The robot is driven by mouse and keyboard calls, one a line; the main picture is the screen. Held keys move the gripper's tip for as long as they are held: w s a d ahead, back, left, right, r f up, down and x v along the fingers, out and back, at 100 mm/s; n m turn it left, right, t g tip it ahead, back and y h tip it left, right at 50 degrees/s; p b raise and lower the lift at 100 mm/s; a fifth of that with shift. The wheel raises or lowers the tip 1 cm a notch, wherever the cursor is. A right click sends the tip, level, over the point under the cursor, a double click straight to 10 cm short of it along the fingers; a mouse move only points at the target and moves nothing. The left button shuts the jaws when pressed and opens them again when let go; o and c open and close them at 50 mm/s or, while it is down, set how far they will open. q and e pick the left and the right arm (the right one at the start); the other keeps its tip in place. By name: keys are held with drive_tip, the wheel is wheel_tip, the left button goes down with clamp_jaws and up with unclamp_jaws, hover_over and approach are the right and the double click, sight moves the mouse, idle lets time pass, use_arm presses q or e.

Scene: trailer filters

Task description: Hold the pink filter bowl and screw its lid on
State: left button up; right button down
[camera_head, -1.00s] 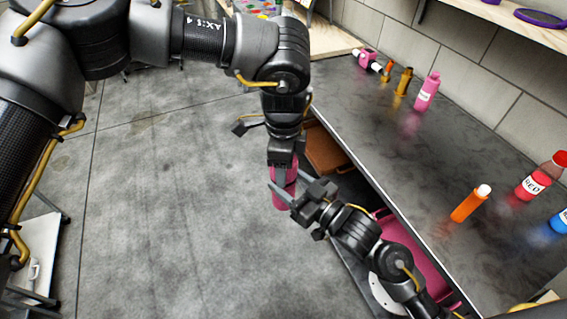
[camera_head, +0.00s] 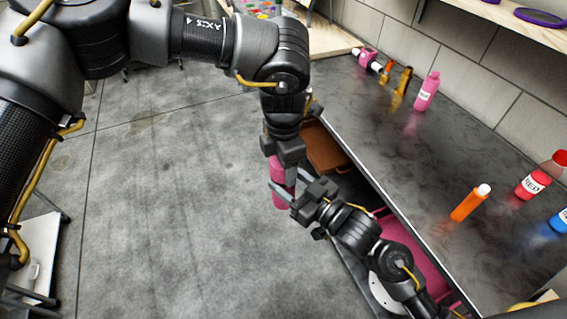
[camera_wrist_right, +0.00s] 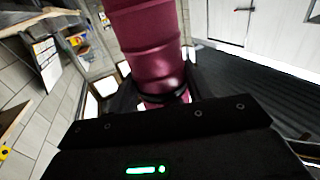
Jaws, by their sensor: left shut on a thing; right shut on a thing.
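The pink filter bowl (camera_head: 282,199) is held upright in the air over the floor, left of the bench. My right gripper (camera_head: 285,194) comes in from the lower right and is shut around it. In the right wrist view the ribbed pink body (camera_wrist_right: 147,40) rises from between the dark fingers. My left gripper (camera_head: 277,163) comes down from above and is shut on the pink top part, the lid, in line with the bowl. The seam between lid and bowl cannot be made out, as the fingers cover much of it.
The dark bench (camera_head: 400,150) runs along the right. On it stand a pink bottle (camera_head: 427,92), an orange bottle (camera_head: 469,203), a red bottle (camera_head: 538,179) and a blue one at the edge. A brown box (camera_head: 323,148) sits below the bench edge.

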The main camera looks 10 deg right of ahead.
use_arm(q)
drive_tip(key=m, duration=0.3)
drive_tip(key=shift+m, duration=0.4)
drive_tip(key=o, duration=1.1)
drive_tip(key=shift+r, duration=2.3)
drive_tip(key=shift+c, duration=0.5)
